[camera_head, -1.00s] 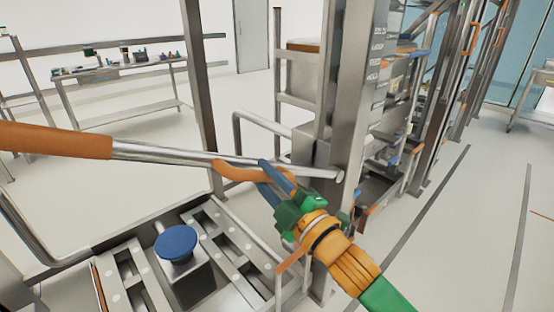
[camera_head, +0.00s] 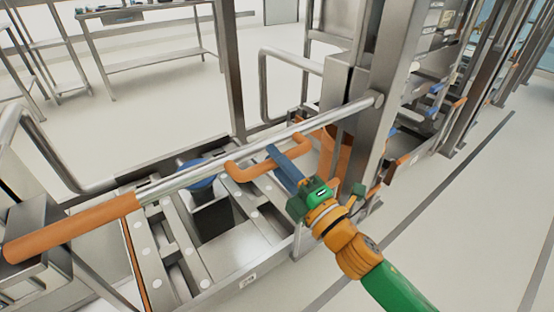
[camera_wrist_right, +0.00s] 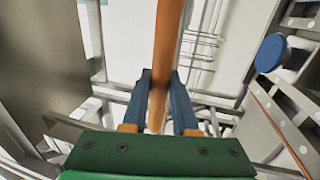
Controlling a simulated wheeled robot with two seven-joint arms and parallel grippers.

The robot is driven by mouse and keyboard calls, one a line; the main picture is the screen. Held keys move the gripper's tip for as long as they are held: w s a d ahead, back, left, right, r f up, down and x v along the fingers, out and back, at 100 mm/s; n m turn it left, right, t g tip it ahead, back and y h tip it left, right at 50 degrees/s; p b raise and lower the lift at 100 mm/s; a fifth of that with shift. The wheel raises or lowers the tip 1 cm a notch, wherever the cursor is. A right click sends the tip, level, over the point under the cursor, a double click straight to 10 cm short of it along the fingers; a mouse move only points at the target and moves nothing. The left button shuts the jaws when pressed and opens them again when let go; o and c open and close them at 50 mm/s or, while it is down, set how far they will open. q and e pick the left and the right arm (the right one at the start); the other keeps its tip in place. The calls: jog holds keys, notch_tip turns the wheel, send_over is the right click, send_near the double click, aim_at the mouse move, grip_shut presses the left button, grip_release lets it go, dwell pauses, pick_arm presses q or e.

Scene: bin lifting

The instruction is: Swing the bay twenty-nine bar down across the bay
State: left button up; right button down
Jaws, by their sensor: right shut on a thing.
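The bar (camera_head: 210,166) is a silver tube with an orange sleeve (camera_head: 75,226) on its left end. Its right end meets a steel post (camera_head: 385,75). It now slants low over the bay (camera_head: 255,262), its sleeve end near the steel structure at lower left. An orange U-shaped handle (camera_head: 258,170) sticks out from the bar's near side. My right gripper (camera_head: 280,160), with blue fingers and a green body, is shut on this handle. The right wrist view shows the orange handle (camera_wrist_right: 162,60) between the two blue fingers. My left gripper is not in view.
A blue round knob (camera_head: 195,178) stands in the bay, partly behind the bar. A bent tube rail (camera_head: 263,85) stands behind it. A bench (camera_head: 150,60) is at the back left. Open floor (camera_head: 455,215) lies to the right.

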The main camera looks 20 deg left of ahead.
jog(key=shift+f, duration=0.5)
jog(key=c, duration=0.7)
grip_release()
jog(key=shift+w, duration=0.1)
jog(key=shift+d+r, duration=0.1)
jog(key=shift+d, duration=0.05)
jog(key=v, duration=0.7)
